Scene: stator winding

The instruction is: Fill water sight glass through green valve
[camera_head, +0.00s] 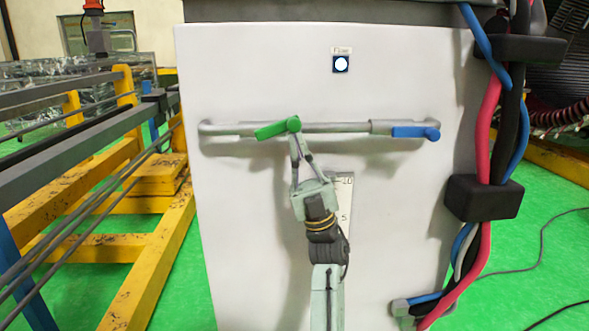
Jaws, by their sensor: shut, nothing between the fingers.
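The green valve handle (272,130) sits on a grey horizontal pipe (340,127) on the front of a white cabinet (410,75). The handle lies nearly level, tilting slightly down to the left from its pivot. My gripper (295,134) is shut and empty, its fingertips at the pivot end of the green handle; whether they touch it I cannot tell. The sight glass scale (344,190), with marks 10 and 5, is partly hidden behind my gripper and arm. Its water level is not visible.
A blue valve handle (415,132) is on the same pipe at the right. A round white indicator (341,64) is above. Thick red, blue and black cables (489,120) run down the cabinet's right side. Yellow and grey frames (150,200) stand at left.

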